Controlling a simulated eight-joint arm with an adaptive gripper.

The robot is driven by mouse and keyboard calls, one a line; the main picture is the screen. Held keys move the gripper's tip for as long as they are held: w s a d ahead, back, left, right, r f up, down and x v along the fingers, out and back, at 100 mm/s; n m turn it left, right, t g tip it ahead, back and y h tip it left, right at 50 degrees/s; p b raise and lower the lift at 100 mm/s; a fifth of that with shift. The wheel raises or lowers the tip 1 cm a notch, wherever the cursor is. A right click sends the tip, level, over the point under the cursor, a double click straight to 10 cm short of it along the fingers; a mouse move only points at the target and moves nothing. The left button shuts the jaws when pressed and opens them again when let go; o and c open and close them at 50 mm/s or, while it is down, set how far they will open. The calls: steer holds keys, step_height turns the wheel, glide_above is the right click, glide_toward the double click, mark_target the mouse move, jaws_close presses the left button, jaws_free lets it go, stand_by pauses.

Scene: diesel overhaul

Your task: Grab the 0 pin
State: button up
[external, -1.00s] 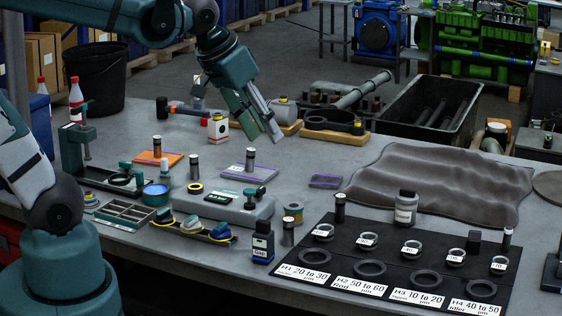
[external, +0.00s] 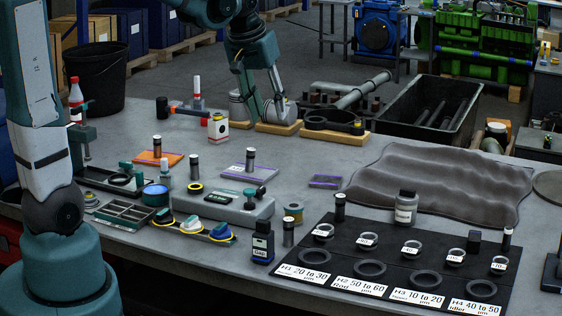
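My gripper (external: 266,108) points down at the back of the bench, among grey cylindrical parts on wooden blocks. Its two fingers are apart, and I see nothing held between them. Several small dark pins with pale bands stand upright on the bench: one on an orange plate (external: 157,147), one on a grey plate (external: 250,158), one behind the grey instrument block (external: 195,166), one near the front (external: 288,232). Others stand by the black mat (external: 340,207) and at its right (external: 507,238). I cannot read which pin is marked 0.
The black mat (external: 390,258) holds several rings and label cards. A dark crumpled cloth (external: 440,185) and a black bin with rods (external: 410,125) lie to the right.

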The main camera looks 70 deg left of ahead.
steer(key=a+f+n+g, duration=0.1)
steer(key=a+f+n, duration=0.3)
steer(key=a, duration=0.9)
steer(key=n+g+h, duration=0.2)
steer(key=n, duration=0.3)
glide_toward(193, 156)
steer(key=f, duration=0.5)
steer(key=shift+w+d+f+b, duration=0.25)
steer(key=shift+w+d+b, duration=0.1)
steer(key=shift+w, duration=0.05)
steer(key=shift+s+a+f, duration=0.25)
steer(key=shift+f, duration=1.3)
